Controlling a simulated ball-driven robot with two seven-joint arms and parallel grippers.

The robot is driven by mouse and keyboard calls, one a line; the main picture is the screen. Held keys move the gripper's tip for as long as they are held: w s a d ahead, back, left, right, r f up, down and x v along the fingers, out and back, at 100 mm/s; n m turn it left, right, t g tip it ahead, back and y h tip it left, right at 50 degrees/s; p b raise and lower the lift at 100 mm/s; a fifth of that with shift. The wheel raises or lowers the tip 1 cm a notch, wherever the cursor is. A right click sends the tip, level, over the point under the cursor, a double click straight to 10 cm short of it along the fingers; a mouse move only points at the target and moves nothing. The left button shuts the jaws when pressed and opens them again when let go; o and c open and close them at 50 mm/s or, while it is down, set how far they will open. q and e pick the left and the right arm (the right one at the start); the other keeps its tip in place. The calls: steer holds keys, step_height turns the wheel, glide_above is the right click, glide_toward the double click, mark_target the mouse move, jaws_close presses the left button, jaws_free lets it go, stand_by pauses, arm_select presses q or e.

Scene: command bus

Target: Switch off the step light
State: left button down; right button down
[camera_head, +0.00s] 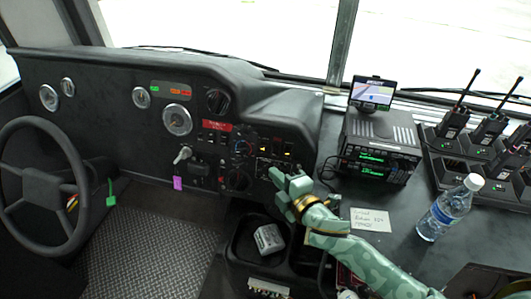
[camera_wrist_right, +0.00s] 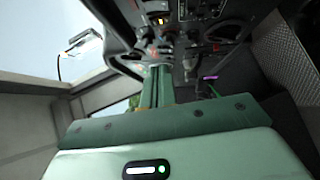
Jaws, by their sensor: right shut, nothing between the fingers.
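A row of small switches (camera_head: 276,145) is on the dark dashboard panel, with a small amber light showing at one of them. The labels are too small to read, so I cannot tell which one is the step light. My right gripper (camera_head: 277,174) is shut and empty, with its tips close to the panel just below this row. I cannot tell whether they touch it. In the right wrist view the shut green fingers (camera_wrist_right: 158,75) point at the panel (camera_wrist_right: 175,35), where a small orange light glows. My left gripper is not in view.
A steering wheel (camera_head: 42,185) is at left and a key with a purple tag (camera_head: 178,183) hangs left of the gripper. A radio unit (camera_head: 378,145) with a screen on top, a paper note (camera_head: 370,219), a bottle (camera_head: 449,207) and handheld radios (camera_head: 453,122) are at right.

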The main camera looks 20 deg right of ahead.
steer(key=b, duration=0.2)
glide_toward(256, 143)
steer(key=a, duration=0.3)
steer(key=w, duration=0.1)
steer(key=w+d+b, duration=0.1)
steer(key=w+d, duration=0.1)
steer(key=w, duration=0.1)
steer(key=shift+f, duration=0.4)
steer(key=shift+w+r, duration=0.1)
